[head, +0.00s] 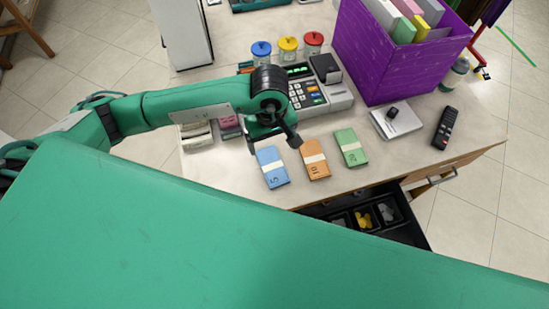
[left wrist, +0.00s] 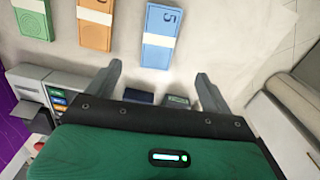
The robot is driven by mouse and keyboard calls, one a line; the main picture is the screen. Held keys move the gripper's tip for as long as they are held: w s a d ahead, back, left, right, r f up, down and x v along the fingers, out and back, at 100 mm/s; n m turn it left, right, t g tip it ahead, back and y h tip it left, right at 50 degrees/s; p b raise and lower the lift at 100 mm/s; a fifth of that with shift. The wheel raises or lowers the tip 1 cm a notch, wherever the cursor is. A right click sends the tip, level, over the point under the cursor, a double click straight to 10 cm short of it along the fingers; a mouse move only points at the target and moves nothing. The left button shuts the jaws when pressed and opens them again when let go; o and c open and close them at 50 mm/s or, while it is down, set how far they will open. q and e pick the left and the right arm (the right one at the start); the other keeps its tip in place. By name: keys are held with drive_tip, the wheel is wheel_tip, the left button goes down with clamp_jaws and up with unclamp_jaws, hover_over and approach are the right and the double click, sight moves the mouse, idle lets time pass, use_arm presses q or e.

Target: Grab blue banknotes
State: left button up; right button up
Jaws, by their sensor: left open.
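The blue banknotes (head: 271,167) lie as a flat banded stack marked 5 on the counter, leftmost of three stacks. They also show in the left wrist view (left wrist: 160,36), ahead of the fingertips. My left gripper (head: 277,138) is open and empty, just behind the blue stack in the head view. Its two spread fingers show in the left wrist view (left wrist: 159,77), with bare counter between them and the stack. The gripper appears to be above the counter and apart from the notes. My right gripper is not in view.
Orange (head: 315,159) and green (head: 350,147) banknote stacks lie to the right of the blue one. A cash register (head: 335,97) and a purple box (head: 385,70) stand behind. An open drawer (head: 400,235) juts out in front. A remote (head: 445,128) lies at right.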

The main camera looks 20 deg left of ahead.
use_arm(q)
drive_tip(key=p, duration=0.2)
hover_over(272, 165)
drive_tip(key=f, duration=0.7)
drive_tip(key=shift+s, duration=0.3)
drive_tip(key=shift+w+f, duration=0.1)
drive_tip(key=shift+f, duration=0.5)
drive_tip(key=shift+f+p, duration=0.25)
drive_tip(key=shift+p, duration=0.1)
wheel_tip(272, 165, down, 4)
drive_tip(key=shift+w+f+p, duration=0.1)
drive_tip(key=shift+p, duration=0.8)
drive_tip(key=shift+f, duration=0.2)
drive_tip(key=c, duration=1.1)
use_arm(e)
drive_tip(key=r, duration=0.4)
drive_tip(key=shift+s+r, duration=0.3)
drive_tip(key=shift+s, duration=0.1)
use_arm(q)
drive_tip(key=shift+r, duration=0.1)
